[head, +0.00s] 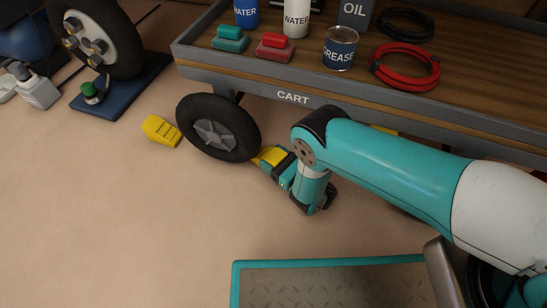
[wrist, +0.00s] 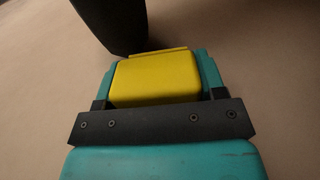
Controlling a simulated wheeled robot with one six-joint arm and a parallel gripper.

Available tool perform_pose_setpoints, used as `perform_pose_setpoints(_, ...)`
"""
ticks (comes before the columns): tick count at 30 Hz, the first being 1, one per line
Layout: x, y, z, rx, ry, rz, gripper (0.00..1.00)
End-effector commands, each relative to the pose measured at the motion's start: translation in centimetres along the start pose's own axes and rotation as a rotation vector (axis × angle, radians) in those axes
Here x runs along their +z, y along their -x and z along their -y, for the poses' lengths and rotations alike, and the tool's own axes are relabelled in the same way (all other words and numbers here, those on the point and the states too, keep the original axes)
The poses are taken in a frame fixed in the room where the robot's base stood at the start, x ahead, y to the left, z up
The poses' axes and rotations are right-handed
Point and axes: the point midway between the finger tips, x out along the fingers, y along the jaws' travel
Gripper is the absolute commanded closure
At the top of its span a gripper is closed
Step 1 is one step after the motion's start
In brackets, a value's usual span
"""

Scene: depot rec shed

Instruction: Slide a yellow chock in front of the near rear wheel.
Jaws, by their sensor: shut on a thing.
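The cart (head: 293,98) has a black wheel (head: 218,128) with a grey hub on the floor at its left end; the wheel's dark tread (wrist: 112,22) shows at the top of the wrist view. My gripper (head: 271,161) is low at the floor, right of this wheel, shut on a yellow chock (wrist: 156,80). The held chock's thin front edge points at the tread; I cannot tell whether they touch. My gripper partly hides this chock in the head view. Another yellow chock (head: 161,130) lies on the floor left of the wheel, close to it.
My arm hides the cart's right part; a bit of yellow (head: 384,130) shows beneath the deck there. The cart carries cans, bottles and a red cable coil (head: 406,68). A blue stand (head: 124,88) with a mounted wheel is at upper left.

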Motion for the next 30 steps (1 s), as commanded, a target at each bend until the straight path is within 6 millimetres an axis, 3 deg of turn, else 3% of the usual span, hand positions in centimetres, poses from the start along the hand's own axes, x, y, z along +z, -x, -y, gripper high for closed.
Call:
perform_pose_setpoints(17, -0.1, -0.9, -1.8, 0.006, -0.002, 0.001, 0.71)
perform_pose_setpoints(18, -0.1, -0.9, -1.8, 0.007, -0.002, 0.001, 0.32)
perform_pose_setpoints(21, -0.1, -0.9, -1.8, 0.006, -0.002, 0.001, 0.09)
perform_pose_setpoints(30, 0.0, -0.7, -1.5, 0.0, -0.001, 0.0, 0.07)
